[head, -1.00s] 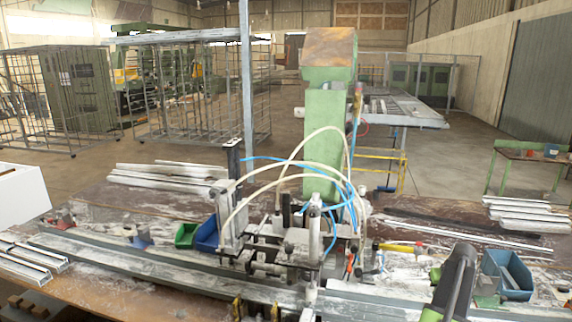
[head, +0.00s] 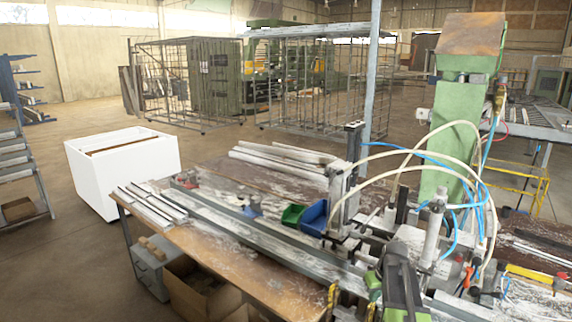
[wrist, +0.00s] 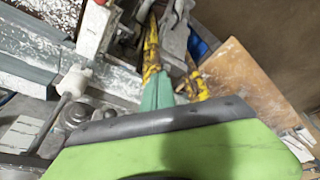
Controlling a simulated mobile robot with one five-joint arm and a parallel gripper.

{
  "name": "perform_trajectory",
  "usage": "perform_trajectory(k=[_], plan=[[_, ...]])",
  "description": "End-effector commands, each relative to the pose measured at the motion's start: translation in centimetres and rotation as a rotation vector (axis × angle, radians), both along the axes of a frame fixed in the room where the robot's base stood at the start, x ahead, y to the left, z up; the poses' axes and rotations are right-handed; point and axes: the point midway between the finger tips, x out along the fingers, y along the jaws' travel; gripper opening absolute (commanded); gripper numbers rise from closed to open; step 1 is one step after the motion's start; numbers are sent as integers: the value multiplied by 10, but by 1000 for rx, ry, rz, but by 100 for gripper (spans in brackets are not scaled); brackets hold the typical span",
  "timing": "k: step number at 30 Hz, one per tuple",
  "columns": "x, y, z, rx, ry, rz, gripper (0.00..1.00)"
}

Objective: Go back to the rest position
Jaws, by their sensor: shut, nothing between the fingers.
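My gripper (head: 398,282), dark with green parts, is at the lower right in the head view, in front of the clamp machine (head: 436,215) on the workbench. In the wrist view my gripper (wrist: 165,122) fills the lower part as a green shape with a dark grey edge. It is shut and I see nothing held in it. Its fingertips are hard to make out against the bench parts. No marker of the rest position shows.
The workbench (head: 215,238) carries metal profiles (head: 150,205), a green bin (head: 292,215) and a blue bin (head: 314,217). The green column (head: 447,150) and looping hoses stand close behind my gripper. A white cabinet (head: 105,180) stands left, with open floor behind the bench.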

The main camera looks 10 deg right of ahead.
Motion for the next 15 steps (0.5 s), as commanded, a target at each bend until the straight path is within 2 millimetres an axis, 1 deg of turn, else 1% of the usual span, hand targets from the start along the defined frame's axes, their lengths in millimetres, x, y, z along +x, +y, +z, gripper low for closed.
perform_trajectory(k=[1,2,3,5,6,8,9,11,12,13,15], plan=[[4,48,-14,3,14,56,0],[5,74,-18,4,23,83,0],[5,109,-24,7,36,119,0],[0,158,-32,8,59,168,0],[-6,188,-37,7,75,194,0],[-18,230,-45,7,101,230,0],[-29,254,-49,5,120,246,0],[-47,283,-54,1,148,257,0],[-61,297,-56,0,171,252,0],[-73,302,-57,-4,188,237,0],[-99,295,-55,-5,234,157,0]])
